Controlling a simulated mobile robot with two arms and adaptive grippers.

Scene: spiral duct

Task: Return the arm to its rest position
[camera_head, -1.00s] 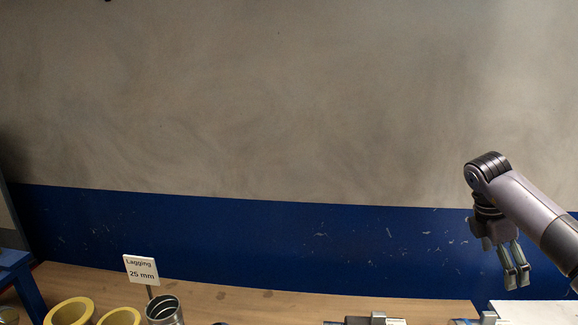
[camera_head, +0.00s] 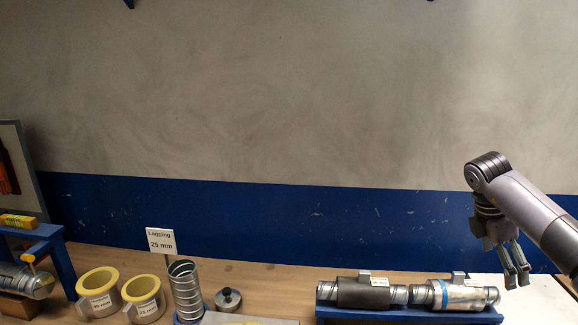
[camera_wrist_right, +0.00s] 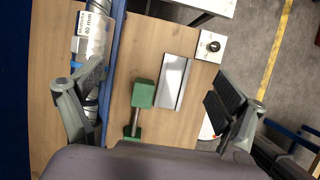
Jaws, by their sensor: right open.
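My right arm comes in from the right edge of the head view, bent down at the elbow. Its gripper (camera_head: 517,279) hangs with fingers pointing down and apart, empty, in front of the table's right end. In the right wrist view the open fingers (camera_wrist_right: 150,90) stand wide apart at left and right, with nothing between them held. The wooden table (camera_wrist_right: 150,45) shows below. My left gripper is not in view.
A spiral duct (camera_head: 186,290), yellow-lined rings (camera_head: 97,285) and a "Lagging 25 mm" sign (camera_head: 160,241) stand left. A green tool (camera_wrist_right: 143,93) and grey plate (camera_wrist_right: 173,82) lie under the wrist.

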